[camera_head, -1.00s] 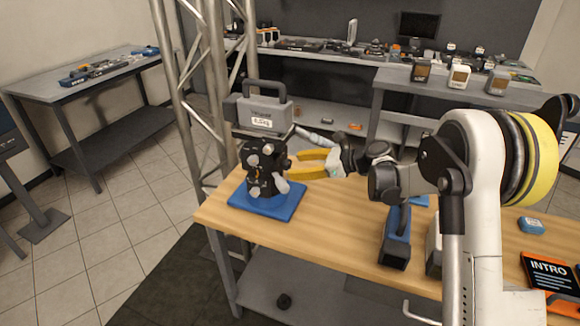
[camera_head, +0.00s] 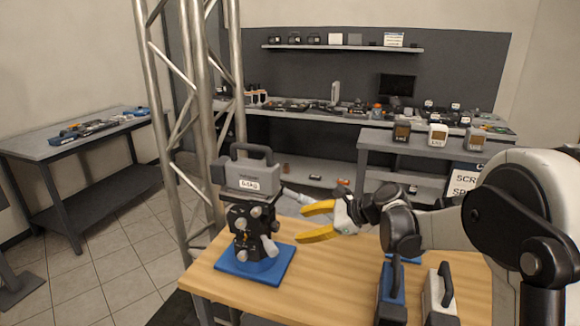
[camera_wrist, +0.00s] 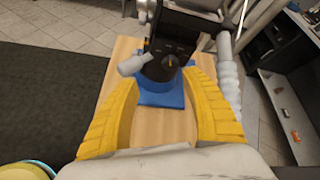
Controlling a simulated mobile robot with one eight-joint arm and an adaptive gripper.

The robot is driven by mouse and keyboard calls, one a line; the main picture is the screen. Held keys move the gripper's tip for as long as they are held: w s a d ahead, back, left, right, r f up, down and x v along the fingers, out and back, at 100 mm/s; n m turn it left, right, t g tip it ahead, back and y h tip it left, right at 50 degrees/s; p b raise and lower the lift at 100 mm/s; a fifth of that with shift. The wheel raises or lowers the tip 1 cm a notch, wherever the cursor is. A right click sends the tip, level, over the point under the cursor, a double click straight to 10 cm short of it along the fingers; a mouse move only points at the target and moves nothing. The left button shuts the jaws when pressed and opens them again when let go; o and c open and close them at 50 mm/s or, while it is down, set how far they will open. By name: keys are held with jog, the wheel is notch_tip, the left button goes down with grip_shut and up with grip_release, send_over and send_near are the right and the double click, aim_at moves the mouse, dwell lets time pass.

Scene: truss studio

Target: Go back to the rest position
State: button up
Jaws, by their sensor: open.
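My gripper (camera_head: 308,222) has yellow fingers spread apart with nothing between them. It hangs over the wooden table (camera_head: 330,285), to the right of a black device with grey knobs (camera_head: 250,227) on a blue base (camera_head: 256,268). A grey handled weight (camera_head: 249,178) sits on top of the device. In the wrist view my gripper (camera_wrist: 166,85) has its yellow fingers wide, with the device's black body (camera_wrist: 170,50) and blue base (camera_wrist: 165,97) beyond them. Clear space shows between the fingers and the device in the head view.
A metal truss (camera_head: 195,110) stands left behind the table. A blue handled weight (camera_head: 391,295) and a white one (camera_head: 441,295) stand at the table's front right, below my arm. Benches with boxes (camera_head: 437,135) line the back. Bare wood lies in the table's middle.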

jog(key=s+d+n+h, duration=0.3)
jog(key=s+n, duration=0.3)
jog(key=s, duration=0.4)
jog(key=s+d+r+n+t+h, duration=0.1)
jog(key=s+d+n+h, duration=0.3)
jog(key=s, duration=0.7)
jog(key=s+d+n+h, duration=0.3)
jog(key=s+d+n, duration=0.4)
jog(key=s, duration=0.4)
jog(key=shift+s+r+n+t+h, duration=0.2)
jog(key=shift+n+t+h, duration=0.1)
jog(key=shift+n, duration=0.2)
